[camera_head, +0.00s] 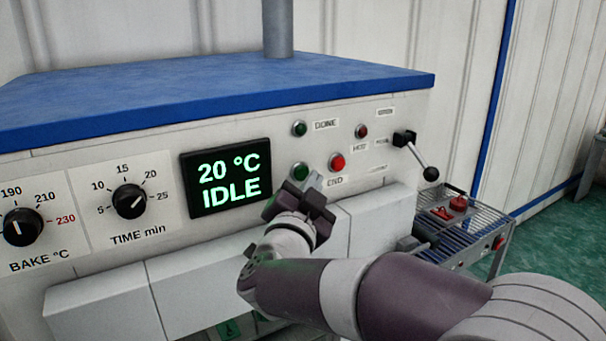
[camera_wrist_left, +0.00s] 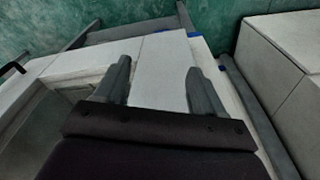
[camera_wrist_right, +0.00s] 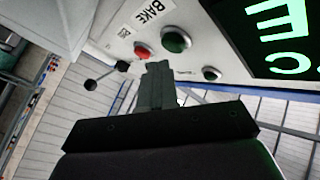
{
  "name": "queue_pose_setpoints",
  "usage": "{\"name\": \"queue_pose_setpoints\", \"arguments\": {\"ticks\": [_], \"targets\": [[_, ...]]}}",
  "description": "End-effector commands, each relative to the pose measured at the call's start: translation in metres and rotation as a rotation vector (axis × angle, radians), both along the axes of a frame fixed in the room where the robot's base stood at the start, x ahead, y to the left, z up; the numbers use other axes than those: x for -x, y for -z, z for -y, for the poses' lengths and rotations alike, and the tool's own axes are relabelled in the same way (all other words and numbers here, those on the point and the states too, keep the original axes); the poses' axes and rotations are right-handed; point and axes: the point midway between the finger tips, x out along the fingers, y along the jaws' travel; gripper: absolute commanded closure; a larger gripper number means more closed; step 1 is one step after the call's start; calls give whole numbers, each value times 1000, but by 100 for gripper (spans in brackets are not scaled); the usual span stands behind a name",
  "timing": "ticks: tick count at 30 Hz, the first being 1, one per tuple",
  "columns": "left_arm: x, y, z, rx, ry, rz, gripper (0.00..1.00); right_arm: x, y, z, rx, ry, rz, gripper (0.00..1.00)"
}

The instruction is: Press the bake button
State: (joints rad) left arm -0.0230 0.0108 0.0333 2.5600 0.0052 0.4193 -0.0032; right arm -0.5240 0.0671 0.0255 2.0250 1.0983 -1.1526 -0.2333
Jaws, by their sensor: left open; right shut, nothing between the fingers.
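The green bake button (camera_head: 300,171) sits on the white oven front, right of the display. The display (camera_head: 228,178) reads 20 °C IDLE. My left gripper (camera_wrist_left: 158,75) is open and empty, away from the panel.
A red button (camera_head: 337,162) labelled END is close right of the bake button. A green DONE lamp (camera_head: 299,129) and a red lamp (camera_head: 361,131) are above. Dials (camera_head: 130,201) are left; a black-knobbed lever (camera_head: 430,173) and a wire rack (camera_head: 465,230) are right.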

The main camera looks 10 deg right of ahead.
Motion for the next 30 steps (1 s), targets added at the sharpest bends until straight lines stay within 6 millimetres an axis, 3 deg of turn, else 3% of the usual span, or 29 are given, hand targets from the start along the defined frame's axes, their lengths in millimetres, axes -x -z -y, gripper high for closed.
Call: {"name": "queue_pose_setpoints", "arguments": {"ticks": [30], "targets": [[0,-1,0,0,0,0,31,-11,0,-4,0,0,0,100]]}}
